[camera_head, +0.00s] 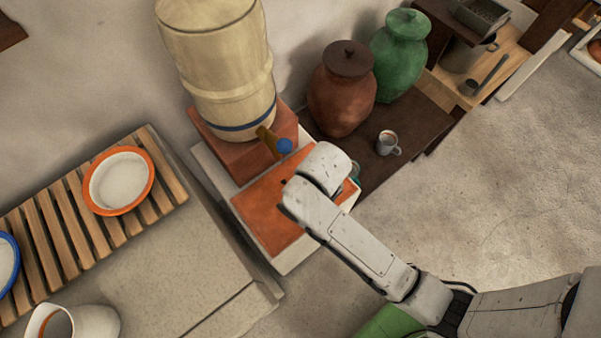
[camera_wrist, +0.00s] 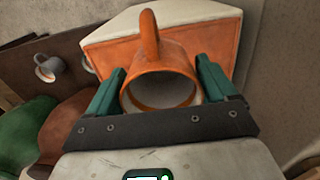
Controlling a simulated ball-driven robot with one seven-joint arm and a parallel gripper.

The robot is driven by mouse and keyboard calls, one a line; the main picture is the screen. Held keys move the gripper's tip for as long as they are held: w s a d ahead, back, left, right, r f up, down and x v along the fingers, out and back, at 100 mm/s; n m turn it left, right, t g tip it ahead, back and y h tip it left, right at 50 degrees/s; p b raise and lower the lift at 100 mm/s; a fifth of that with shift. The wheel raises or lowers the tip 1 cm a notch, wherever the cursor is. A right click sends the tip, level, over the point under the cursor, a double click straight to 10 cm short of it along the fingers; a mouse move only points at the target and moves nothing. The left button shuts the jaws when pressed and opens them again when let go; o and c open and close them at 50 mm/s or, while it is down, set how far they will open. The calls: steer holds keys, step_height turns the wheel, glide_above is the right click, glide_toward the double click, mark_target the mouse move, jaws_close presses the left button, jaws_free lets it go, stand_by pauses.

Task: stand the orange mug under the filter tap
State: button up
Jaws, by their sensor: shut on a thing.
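The orange mug (camera_wrist: 160,60) sits between the two green fingers of my gripper (camera_wrist: 161,68) in the wrist view, its mouth toward the camera and its handle away. My gripper is shut on it. In the head view my arm hides the mug, and only a bit of green finger shows beside the wrist. The filter (camera_head: 222,75) is a large cream vessel on a reddish block (camera_head: 240,158). Its tap (camera_head: 270,142) has a blue end and juts out over the orange-topped ledge (camera_head: 265,212). My wrist is just right of the tap. I cannot tell whether the mug touches the ledge.
A brown lidded jar (camera_head: 342,95), a green jar (camera_head: 400,50) and a grey mug (camera_head: 387,143) stand on a dark board right of the filter. A slatted rack with an orange-rimmed bowl (camera_head: 120,182) lies left. A white pitcher (camera_head: 85,320) is at the lower left.

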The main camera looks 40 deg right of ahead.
steer(key=w+f, duration=0.6)
steer(key=shift+w+d+f, duration=0.2)
steer(key=shift+d+f, duration=0.1)
steer(key=shift+d, duration=0.05)
steer(key=shift+f+b, duration=0.35)
steer(key=shift+f, duration=1.25)
steer(key=o, duration=0.9)
steer(key=shift+f, duration=0.1)
steer(key=shift+o, duration=0.2)
step_height(320, 180, up, 8)
